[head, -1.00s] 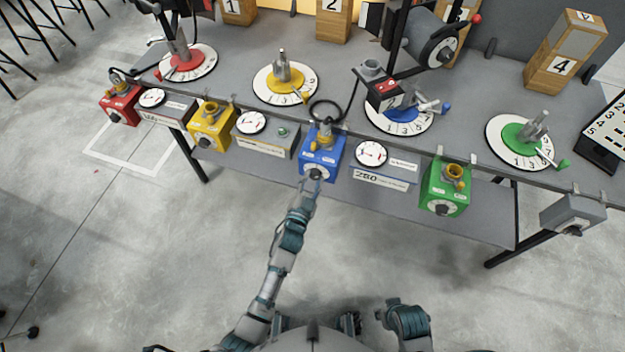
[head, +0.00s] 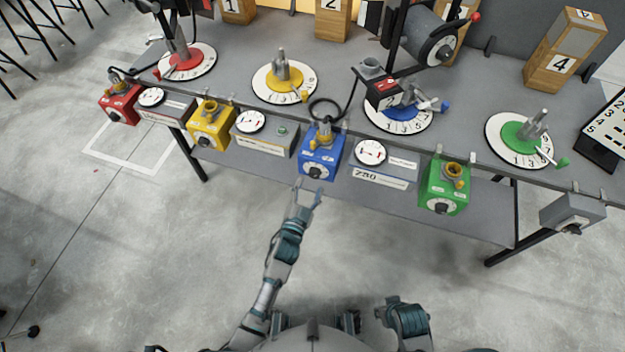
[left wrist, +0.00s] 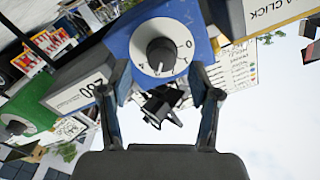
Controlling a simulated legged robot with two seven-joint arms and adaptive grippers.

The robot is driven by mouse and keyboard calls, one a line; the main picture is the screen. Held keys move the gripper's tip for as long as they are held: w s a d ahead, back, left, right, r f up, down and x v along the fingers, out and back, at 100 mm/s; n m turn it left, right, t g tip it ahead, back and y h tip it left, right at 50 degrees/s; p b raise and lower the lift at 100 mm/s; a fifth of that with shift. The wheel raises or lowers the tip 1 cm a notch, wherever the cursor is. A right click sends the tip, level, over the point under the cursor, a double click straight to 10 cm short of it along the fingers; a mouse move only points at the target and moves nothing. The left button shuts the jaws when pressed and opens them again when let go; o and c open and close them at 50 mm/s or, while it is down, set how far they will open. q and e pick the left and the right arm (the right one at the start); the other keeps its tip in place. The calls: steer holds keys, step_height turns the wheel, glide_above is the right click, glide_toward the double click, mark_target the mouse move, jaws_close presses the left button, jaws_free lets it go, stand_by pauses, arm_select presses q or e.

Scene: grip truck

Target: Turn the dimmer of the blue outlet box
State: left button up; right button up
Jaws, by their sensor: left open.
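The blue outlet box (head: 322,155) hangs on the front edge of the table, near the middle in the head view. Its black dimmer knob (head: 316,172) sits on a white dial on the front face. In the left wrist view the dimmer (left wrist: 161,55) is near the top centre, beyond the fingertips. My left gripper (head: 309,190) is open and empty, just in front of and below the box, apart from the dimmer. In the left wrist view its two fingers (left wrist: 164,82) are spread with the dial between and beyond them. My right gripper cannot be made out in the head view.
A yellow outlet box (head: 211,128) hangs to the left, a green one (head: 445,188) to the right, and a red one (head: 119,104) at far left. A gauge panel (head: 385,165) sits right beside the blue box. The floor in front of the table is clear.

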arm_select(q)
steer(key=v, duration=0.8)
steer(key=shift+s, duration=0.25)
steer(key=s+a+f+n+g+y+p, duration=0.2)
steer(key=s+a+f+g, duration=0.25)
steer(key=f, duration=0.45)
steer(key=s+a+f+n+g+y+p, duration=0.25)
steer(key=s+a+f, duration=0.2)
steer(key=f, duration=0.55)
steer(key=s+a+f+n+g+p, duration=0.1)
steer(key=s+a+f+g, duration=0.2)
steer(key=s, duration=0.3)
steer(key=s+a+f+n+g+p, duration=0.1)
steer(key=s+a+f+g, duration=0.1)
steer(key=s, duration=0.5)
steer(key=s+a+f+n+g+p, duration=0.1)
steer(key=s+a+f+g, duration=0.2)
steer(key=s+f, duration=0.3)
steer(key=shift+s+a+f+g+y, duration=0.3)
steer(key=shift+s+a+y, duration=0.15)
steer(key=shift+s, duration=0.25)
arm_select(e)
steer(key=s+f, duration=0.3)
steer(key=f, duration=1.7)
steer(key=shift+s+g, duration=0.2)
steer(key=shift+g, duration=0.1)
arm_select(q)
steer(key=shift+w, duration=0.15)
arm_select(e)
steer(key=shift+d, duration=0.1)
